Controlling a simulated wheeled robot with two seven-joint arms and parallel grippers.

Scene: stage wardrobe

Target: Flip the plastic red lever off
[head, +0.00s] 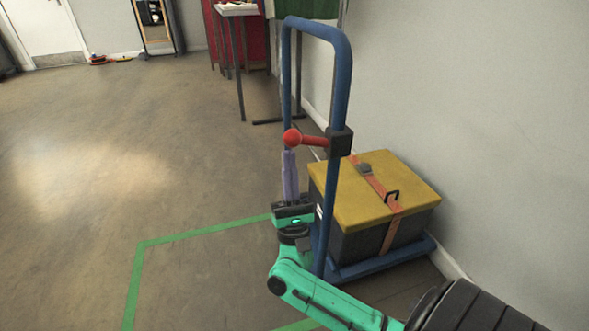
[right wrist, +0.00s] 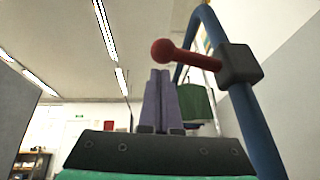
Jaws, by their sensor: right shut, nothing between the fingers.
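The red lever (head: 307,139) has a round knob and sticks out to the left from a black block (head: 340,142) on the blue trolley handle (head: 341,90). In the right wrist view the lever (right wrist: 188,55) points left and slightly up from its block. My right gripper (head: 289,153) points upward with its purple fingers shut and empty. My left gripper is not in view.
The blue trolley (head: 385,262) carries a dark box with a yellow lid (head: 373,189) and an orange strap, close to the right wall. Green tape (head: 190,236) marks the floor. A small table (head: 237,10) stands behind.

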